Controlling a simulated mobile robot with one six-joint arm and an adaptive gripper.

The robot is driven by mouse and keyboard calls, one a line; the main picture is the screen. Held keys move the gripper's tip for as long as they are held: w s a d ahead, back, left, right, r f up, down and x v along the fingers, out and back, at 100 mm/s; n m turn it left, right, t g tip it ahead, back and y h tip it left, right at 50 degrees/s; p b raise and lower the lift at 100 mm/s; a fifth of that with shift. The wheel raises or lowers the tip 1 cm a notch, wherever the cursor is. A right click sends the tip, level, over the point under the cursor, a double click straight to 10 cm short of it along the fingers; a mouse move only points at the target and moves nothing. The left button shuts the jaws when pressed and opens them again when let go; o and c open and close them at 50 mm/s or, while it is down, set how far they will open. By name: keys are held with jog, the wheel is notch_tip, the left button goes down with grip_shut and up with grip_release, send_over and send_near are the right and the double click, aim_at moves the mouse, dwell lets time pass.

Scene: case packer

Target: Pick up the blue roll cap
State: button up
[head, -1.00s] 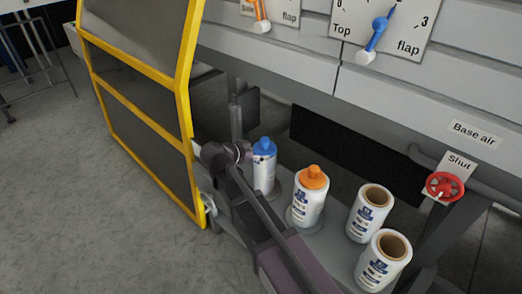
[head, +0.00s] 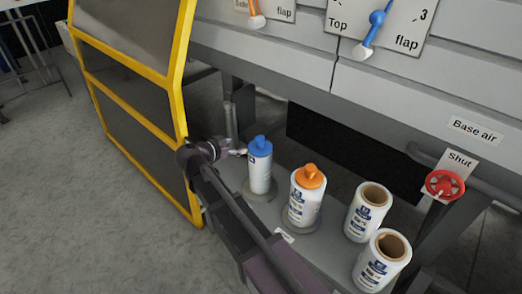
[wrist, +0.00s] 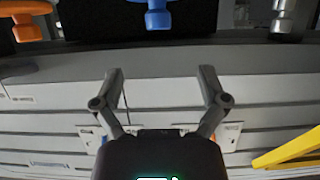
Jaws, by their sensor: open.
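The blue roll cap (head: 260,147) sits on top of a white labelled roll (head: 260,174), which stands upright on a round base. My gripper (head: 240,153) is to the left of the cap, with its fingertips pointing toward it, apart from it as far as I can tell. In the wrist view my gripper (wrist: 162,72) is open, with nothing between its fingers. The blue cap (wrist: 158,14) shows upside down at the top middle there, beyond the fingertips and cut by the frame edge.
A roll with an orange cap (head: 309,178) stands right of the blue one. Two uncapped rolls (head: 376,194) (head: 390,246) stand farther right. A yellow-framed guard door (head: 183,70) is at left. Machine panels with flap dials (head: 377,25) overhang behind. A red valve (head: 445,185) is at right.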

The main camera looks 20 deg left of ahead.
aim_at(257, 141)
jog(key=b+x, duration=0.2)
jog(key=x, duration=0.4)
jog(key=shift+w+f, duration=0.1)
jog(key=shift+f, duration=0.1)
jog(key=shift+w+d+f, duration=0.1)
jog(key=shift+w+d, duration=0.15)
jog(key=shift+w, duration=0.25)
jog(key=shift+b+x, duration=1.2)
jog(key=shift+x, duration=1.4)
jog(key=shift+s+d, duration=0.1)
jog(key=shift+d, duration=0.05)
jog(key=shift+c, duration=0.2)
grip_shut()
